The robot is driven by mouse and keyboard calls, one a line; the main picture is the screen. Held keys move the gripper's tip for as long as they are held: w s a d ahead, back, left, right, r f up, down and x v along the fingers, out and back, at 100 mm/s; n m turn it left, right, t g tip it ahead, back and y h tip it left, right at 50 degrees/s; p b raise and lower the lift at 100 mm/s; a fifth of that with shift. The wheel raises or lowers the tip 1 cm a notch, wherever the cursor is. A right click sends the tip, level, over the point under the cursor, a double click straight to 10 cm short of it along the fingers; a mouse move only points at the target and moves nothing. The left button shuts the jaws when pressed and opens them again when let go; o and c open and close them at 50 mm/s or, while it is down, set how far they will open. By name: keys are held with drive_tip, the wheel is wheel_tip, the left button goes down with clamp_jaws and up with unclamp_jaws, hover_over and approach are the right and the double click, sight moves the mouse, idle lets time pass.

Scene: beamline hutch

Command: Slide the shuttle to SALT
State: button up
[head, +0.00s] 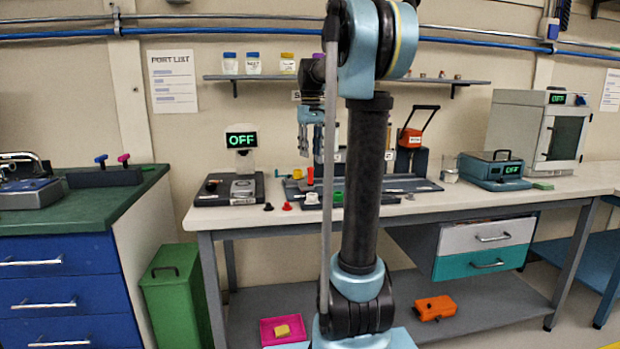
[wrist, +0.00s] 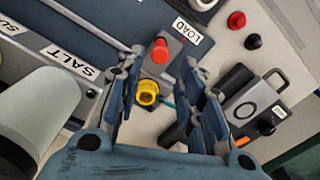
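The shuttle appears to be the grey block with a red knob (wrist: 160,50) in the wrist view, beside the LOAD label. A yellow cup-like piece (wrist: 147,92) sits against it. In the head view the red knob (head: 310,175) stands on the bench, left of my arm. The SALT label (wrist: 68,62) is on a grey strip at the left of the wrist view, away from the shuttle. My gripper (wrist: 160,95) is open and empty, pointing down, with the yellow piece and knob showing between its fingers. It also shows in the head view (head: 309,142), above the bench. My arm hides part of the fixture.
A dark device with a handle (wrist: 255,100) lies to the right in the wrist view. Red (wrist: 237,20) and black (wrist: 253,41) knobs lie near it. A white rounded object (wrist: 40,105) stands at left.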

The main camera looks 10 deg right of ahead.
sight(310, 185)
wheel_tip(310, 185, down, 10)
idle(0.5)
clamp_jaws()
